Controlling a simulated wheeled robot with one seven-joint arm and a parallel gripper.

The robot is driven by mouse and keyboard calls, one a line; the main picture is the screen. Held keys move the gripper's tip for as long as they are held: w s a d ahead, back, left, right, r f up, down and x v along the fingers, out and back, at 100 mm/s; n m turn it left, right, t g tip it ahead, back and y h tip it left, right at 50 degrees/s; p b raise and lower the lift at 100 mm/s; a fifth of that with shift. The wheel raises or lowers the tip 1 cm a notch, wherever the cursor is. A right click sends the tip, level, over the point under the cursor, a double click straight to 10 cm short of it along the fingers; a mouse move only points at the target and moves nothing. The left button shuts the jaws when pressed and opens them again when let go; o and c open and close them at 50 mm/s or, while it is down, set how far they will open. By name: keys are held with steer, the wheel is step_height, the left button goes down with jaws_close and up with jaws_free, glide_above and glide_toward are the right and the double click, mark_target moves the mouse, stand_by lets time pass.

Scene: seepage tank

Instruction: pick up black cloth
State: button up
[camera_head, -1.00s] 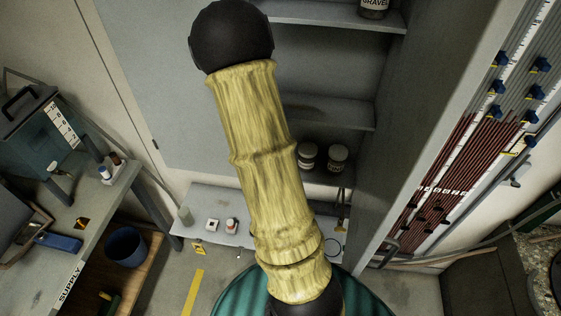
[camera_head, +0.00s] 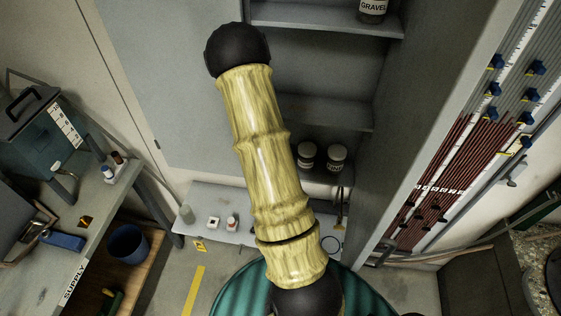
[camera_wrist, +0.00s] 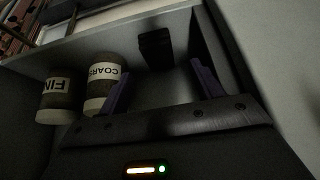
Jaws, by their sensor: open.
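The black cloth (camera_wrist: 155,47) appears as a dark, folded-looking shape on the cabinet shelf in the wrist view, near its top middle. My gripper (camera_wrist: 163,84) is open, with its two purple fingers apart and nothing between them. The cloth lies beyond the fingertips, roughly in line with the gap, and does not appear to touch them. In the head view my yellow-sleeved arm reaches up toward the open cabinet. There, the gripper and the cloth are hidden from view.
Two jars, FINE (camera_wrist: 58,97) and COARSE (camera_wrist: 102,83), stand close left of my gripper in the wrist view. The grey cabinet shelf (camera_head: 330,112) has side walls close by. A gravel jar (camera_head: 373,9) stands higher up. A workbench (camera_head: 85,215) is at left.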

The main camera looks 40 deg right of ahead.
steer(key=shift+p+x, duration=1.25)
steer(key=shift+x, duration=0.25)
steer(key=shift+p+x, duration=0.3)
steer(key=shift+x, duration=0.8)
steer(key=c, duration=1.1)
steer(key=shift+o, duration=0.2)
steer(key=shift+r, duration=0.1)
